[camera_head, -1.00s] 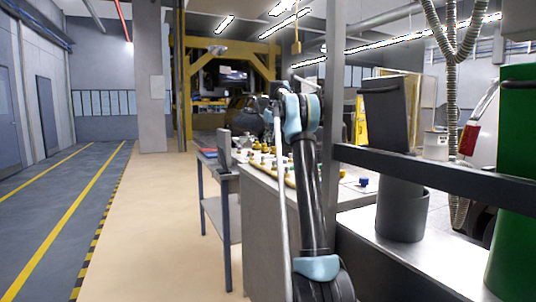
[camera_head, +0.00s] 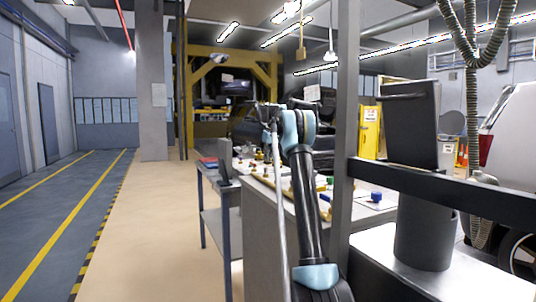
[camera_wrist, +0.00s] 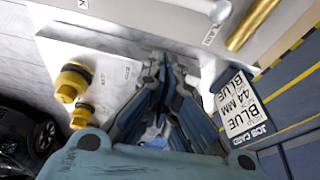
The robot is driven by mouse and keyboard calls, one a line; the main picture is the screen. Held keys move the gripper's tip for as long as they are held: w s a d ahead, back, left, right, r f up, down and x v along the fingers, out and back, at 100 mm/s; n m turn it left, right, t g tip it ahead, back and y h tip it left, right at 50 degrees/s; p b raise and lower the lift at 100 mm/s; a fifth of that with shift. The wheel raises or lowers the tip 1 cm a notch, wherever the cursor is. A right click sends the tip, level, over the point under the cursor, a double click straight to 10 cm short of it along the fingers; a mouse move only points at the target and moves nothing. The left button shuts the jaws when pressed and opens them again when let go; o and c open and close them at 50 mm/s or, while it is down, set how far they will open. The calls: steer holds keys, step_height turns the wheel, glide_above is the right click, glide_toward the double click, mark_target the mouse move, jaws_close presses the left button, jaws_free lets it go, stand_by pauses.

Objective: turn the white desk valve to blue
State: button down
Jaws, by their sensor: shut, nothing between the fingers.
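In the wrist view, a white bar with a rounded end (camera_wrist: 218,12) lies at the top right beside a brass rod; I cannot tell whether it is the white desk valve. My gripper (camera_wrist: 163,65) is shut and empty, its dark fingers pointing over a pale panel. A job card (camera_wrist: 243,105) at the right reads "BLUE". In the head view, the desk (camera_head: 262,225) carries several small fittings, including a blue-topped one (camera_head: 376,197) and a green one (camera_head: 330,180). My arm hides part of the desk, and I cannot make out the white valve there.
Two yellow fittings (camera_wrist: 73,82) stand on the panel left of my gripper. A dark post (camera_head: 346,130) and rail (camera_head: 455,188) stand at the right, near a dark bin (camera_head: 424,235). A small side table (camera_head: 212,190) is left of the desk. The floor (camera_head: 150,230) farther left is clear.

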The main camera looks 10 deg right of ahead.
steer(key=x, duration=0.3)
steer(key=shift+f, duration=0.15)
steer(key=shift+s+d+f, duration=0.15)
steer(key=shift+s+f, duration=0.05)
steer(key=shift+s, duration=0.05)
steer(key=shift+s+d+r, duration=0.2)
steer(key=shift+s, duration=0.35)
steer(key=shift+s+d, duration=0.2)
steer(key=shift+s, duration=0.35)
steer(key=shift+s+d, duration=0.2)
steer(key=shift+s, duration=0.3)
steer(key=shift+s+d, duration=0.1)
steer(key=shift+s+d, duration=0.1)
steer(key=shift+s, duration=0.2)
steer(key=shift+s+d+f, duration=0.15)
steer(key=shift+s, duration=0.05)
